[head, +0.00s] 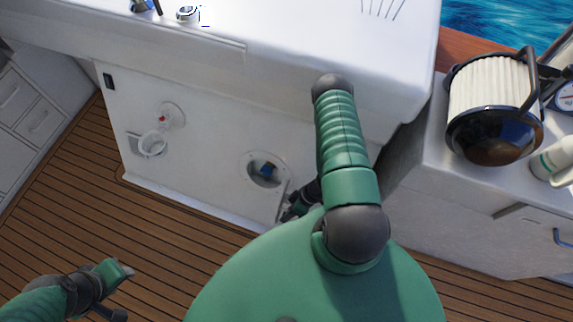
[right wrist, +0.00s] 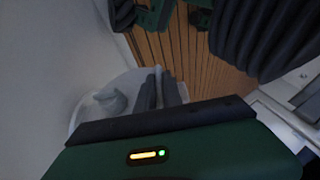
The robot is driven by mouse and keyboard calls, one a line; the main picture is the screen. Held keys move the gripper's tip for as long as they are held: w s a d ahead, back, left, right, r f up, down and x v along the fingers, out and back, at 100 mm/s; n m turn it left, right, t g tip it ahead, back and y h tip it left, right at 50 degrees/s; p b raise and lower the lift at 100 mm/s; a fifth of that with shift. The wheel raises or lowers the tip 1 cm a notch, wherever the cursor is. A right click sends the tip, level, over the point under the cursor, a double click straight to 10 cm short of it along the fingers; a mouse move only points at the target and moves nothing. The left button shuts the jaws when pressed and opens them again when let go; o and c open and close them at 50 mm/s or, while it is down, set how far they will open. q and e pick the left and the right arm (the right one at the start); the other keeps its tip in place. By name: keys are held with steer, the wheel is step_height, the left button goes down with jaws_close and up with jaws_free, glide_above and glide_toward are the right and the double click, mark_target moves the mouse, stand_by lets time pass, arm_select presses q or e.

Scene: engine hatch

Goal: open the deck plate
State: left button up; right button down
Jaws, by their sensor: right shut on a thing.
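The deck plate's round opening (head: 266,169) is in the white cabinet front, with something blue inside. A thin pale piece (head: 282,203), probably the plate's lid seen nearly edge-on, stands out below and right of the opening. My right gripper (head: 292,209) is beside it, partly hidden by my arm. In the right wrist view, a pale round piece (right wrist: 88,112) lies by the dark fingers (right wrist: 158,90), which are shut on its edge; the exact contact is hard to see. My left gripper (head: 127,268) hangs over the floor at lower left, away from the cabinet; its finger gap is unclear.
A second round fitting (head: 171,115) with a red spot and a white ring-shaped holder (head: 152,145) are left of the opening. A white counter (head: 290,50) overhangs above. A black-and-cream canister (head: 492,100) stands at right. The plank floor (head: 90,200) at left is clear.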

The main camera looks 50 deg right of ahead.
steer(key=c, duration=1.5)
jaws_free()
steer(key=shift+s+a, duration=0.2)
steer(key=p+v, duration=0.4)
steer(key=v, duration=1.3)
steer(key=shift+w+r, duration=0.1)
steer(key=shift+p, duration=0.3)
